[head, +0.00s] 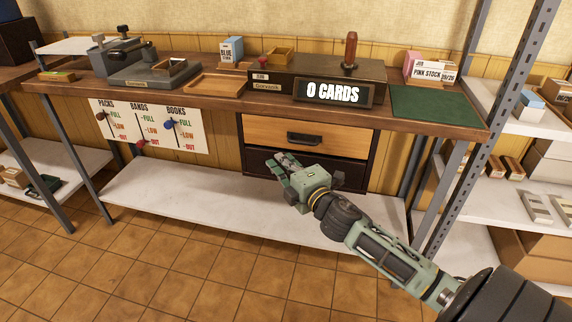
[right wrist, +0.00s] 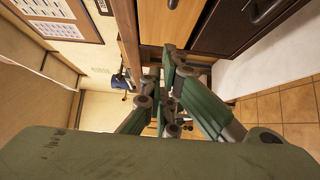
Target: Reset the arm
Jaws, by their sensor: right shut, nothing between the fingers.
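My right arm comes in from the lower right in the head view. Its green right gripper (head: 279,163) is in front of the drawers under the bench, above the white lower shelf. The gripper is shut and empty. In the right wrist view its fingers (right wrist: 169,100) come together, with the wooden drawer front beyond them. My left gripper is not in view.
The wooden workbench (head: 215,98) carries a "0 CARDS" box (head: 333,92), a grey press (head: 150,70), a wooden tray (head: 216,84) and a green mat (head: 432,103). Below are a wooden drawer (head: 310,137) and a white shelf (head: 200,202). A metal rack (head: 500,95) stands right. The tiled floor in front is clear.

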